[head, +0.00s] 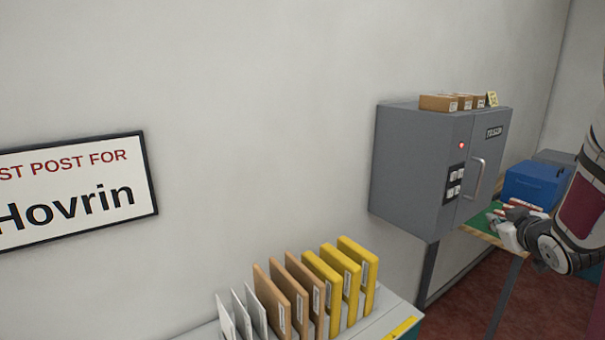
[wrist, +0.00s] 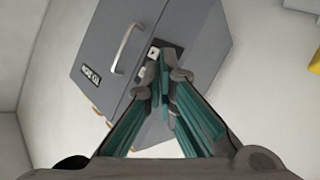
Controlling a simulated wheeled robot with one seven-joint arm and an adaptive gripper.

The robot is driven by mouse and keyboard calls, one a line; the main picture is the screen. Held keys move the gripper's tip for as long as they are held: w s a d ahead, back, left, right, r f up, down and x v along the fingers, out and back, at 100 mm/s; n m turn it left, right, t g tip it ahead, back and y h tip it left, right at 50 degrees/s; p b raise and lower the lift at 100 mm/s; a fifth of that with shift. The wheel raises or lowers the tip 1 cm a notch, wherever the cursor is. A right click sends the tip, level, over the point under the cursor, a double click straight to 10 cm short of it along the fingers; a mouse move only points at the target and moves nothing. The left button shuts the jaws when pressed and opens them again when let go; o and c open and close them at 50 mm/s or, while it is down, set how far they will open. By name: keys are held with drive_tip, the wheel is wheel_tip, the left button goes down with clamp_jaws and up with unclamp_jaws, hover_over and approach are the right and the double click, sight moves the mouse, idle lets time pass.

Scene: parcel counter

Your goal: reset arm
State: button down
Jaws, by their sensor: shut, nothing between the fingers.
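My arm comes in at the right edge of the head view. My gripper (head: 503,228) is at its lower end, in front of the green-topped table and below and right of the grey cabinet (head: 412,165). In the wrist view the two fingers of my gripper (wrist: 167,75) meet at their tips, shut with nothing between them. The grey cabinet also shows in the wrist view (wrist: 95,45), tilted, beyond the fingertips, with its handle and dark switch panel. I see no contact between the fingers and the cabinet in that view.
Small brown boxes (head: 438,103) stand on the cabinet. A blue box (head: 535,184) is behind my gripper on the green-topped table (head: 478,222). A rack of upright white, brown and yellow envelopes (head: 297,287) stands at lower centre. A framed sign (head: 70,190) hangs on the left wall.

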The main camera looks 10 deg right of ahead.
drive_tip(key=s+a+r+m+g, duration=0.1)
drive_tip(key=a+r, duration=0.2)
drive_tip(key=a, duration=0.3)
drive_tip(key=s+a+r+g+y, duration=0.1)
drive_tip(key=s+a+r, duration=0.15)
drive_tip(key=a, duration=0.45)
drive_tip(key=s+a+r+m+g, duration=0.1)
drive_tip(key=a+r, duration=0.2)
drive_tip(key=a, duration=0.3)
drive_tip(key=s+a+f+n+g+y, duration=0.1)
drive_tip(key=s+a+g+y, duration=0.3)
drive_tip(key=s+a, duration=1.4)
drive_tip(key=shift+a+f+y, duration=0.25)
drive_tip(key=shift+a+y, duration=0.15)
drive_tip(key=shift+a, duration=0.55)
drive_tip(key=shift+w, duration=0.1)
